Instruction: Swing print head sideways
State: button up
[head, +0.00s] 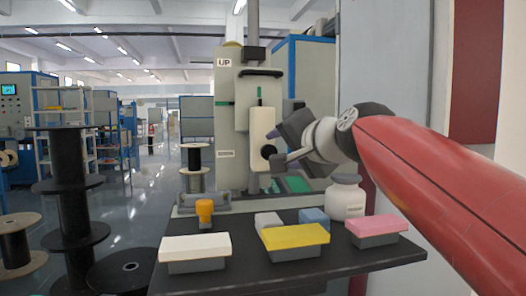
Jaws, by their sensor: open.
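The pale upright machine (228,130) stands behind the black table, marked "UP" near its top. On its front is a cream housing (262,118), which looks like the print head, with a black bar handle above it and a dark round knob at its lower right. My gripper (277,148) reaches in from the right at the height of that knob. It is open, with nothing seen between its fingers. It overlaps the right edge of the housing in the picture; I cannot tell whether it touches it.
The black table (200,282) holds white, yellow (296,237) and pink blocks on grey bases, an orange-topped piece (205,210) and a white jar (345,198). Black cable spools (70,190) stand at left. A grey wall closes the right side.

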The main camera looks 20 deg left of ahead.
aim_at(272, 152)
jog(key=p+x, duration=0.1)
jog(key=x, duration=0.6)
jog(key=shift+f, duration=0.1)
grip_shut()
